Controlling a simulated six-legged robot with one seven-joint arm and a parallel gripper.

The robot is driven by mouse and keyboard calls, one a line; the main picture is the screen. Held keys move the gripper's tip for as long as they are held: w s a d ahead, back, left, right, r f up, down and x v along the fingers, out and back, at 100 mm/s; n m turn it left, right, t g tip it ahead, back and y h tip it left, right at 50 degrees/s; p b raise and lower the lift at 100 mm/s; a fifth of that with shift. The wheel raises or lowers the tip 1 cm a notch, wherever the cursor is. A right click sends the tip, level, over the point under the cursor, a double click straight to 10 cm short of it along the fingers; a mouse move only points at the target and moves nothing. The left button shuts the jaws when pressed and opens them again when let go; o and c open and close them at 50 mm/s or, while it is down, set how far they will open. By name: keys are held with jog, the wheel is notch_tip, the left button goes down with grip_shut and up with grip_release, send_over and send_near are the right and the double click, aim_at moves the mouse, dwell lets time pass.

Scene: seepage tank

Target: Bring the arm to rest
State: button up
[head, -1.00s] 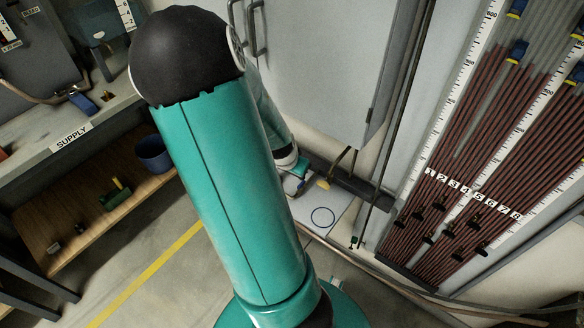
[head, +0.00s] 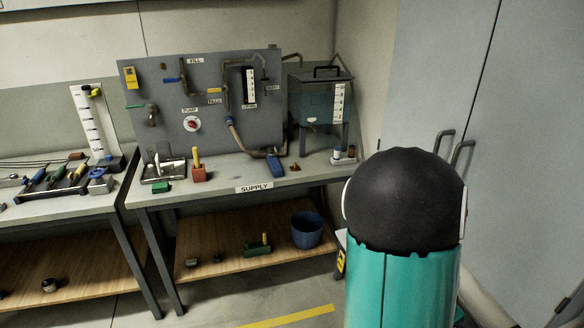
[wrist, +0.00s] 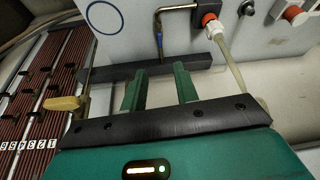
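My arm (head: 405,285) shows at the lower right of the head view as a teal link with a black rounded joint cap. My gripper is outside the head view. In the wrist view my gripper (wrist: 160,90) has two green fingers standing apart with a clear gap and nothing held between them. Beyond the fingertips is a dark bar (wrist: 205,62) along a pale panel (wrist: 135,40); I cannot tell how far off it is.
The wrist view shows a bent tube with a blue tip (wrist: 160,42), a yellow handle (wrist: 64,103) and a clear hose (wrist: 226,58). In the head view, the supply bench (head: 220,186) stands left of my arm and a grey cabinet (head: 500,130) stands right.

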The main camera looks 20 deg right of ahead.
jog(key=shift+w+a, duration=0.1)
jog(key=w+a+r+n+t+y, duration=0.2)
jog(key=w+a+r+n, duration=0.3)
jog(key=a, duration=0.5)
jog(key=w+a+r+n+t+y, duration=0.15)
jog(key=w+a+r+n, duration=0.25)
jog(key=w+a+r, duration=0.4)
jog(key=s+a+r+n, duration=0.2)
jog(key=a+r+n, duration=0.1)
jog(key=a, duration=0.3)
jog(key=s+a+r+n+t, duration=0.1)
jog(key=s+a+r+n, duration=0.1)
jog(key=a, duration=0.4)
jog(key=s+a+r+n+t, duration=0.1)
jog(key=s+a+r+n, duration=0.1)
jog(key=a+r+n, duration=0.2)
jog(key=a+r+y, duration=0.1)
jog(key=a+r, duration=0.1)
jog(key=a, duration=0.1)
jog(key=shift+s+r, duration=0.25)
jog(key=shift+d, duration=0.15)
